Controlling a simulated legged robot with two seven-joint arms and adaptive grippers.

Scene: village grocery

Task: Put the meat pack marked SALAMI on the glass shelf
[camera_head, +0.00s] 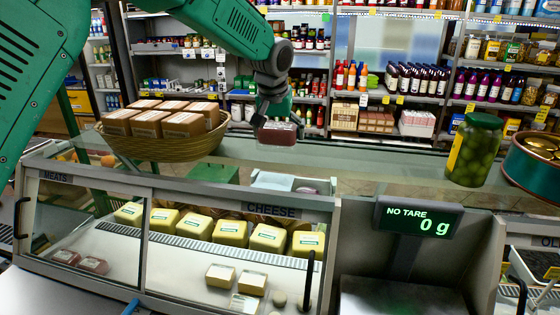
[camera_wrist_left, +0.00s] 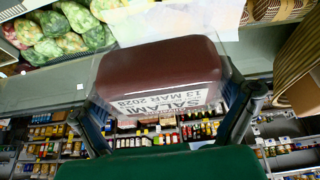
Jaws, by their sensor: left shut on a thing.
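The meat pack marked SALAMI (camera_wrist_left: 158,70) is a dark red-brown block in clear wrap with a white label, which appears upside down in the left wrist view. My left gripper (camera_head: 276,112) is shut on this pack, with one finger on each side of it. In the head view the pack (camera_head: 278,135) hangs below the fingers, at the glass shelf (camera_head: 365,157) on top of the counter. I cannot tell whether its underside touches the glass. My right gripper is in neither view.
A wicker basket (camera_head: 165,151) of brown packs stands left on the shelf. A jar of green olives (camera_head: 474,150) and a green round tin (camera_head: 531,165) stand right. Between basket and jar the glass is largely clear. Below are the cheese case (camera_head: 265,209) and a scale display (camera_head: 418,219).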

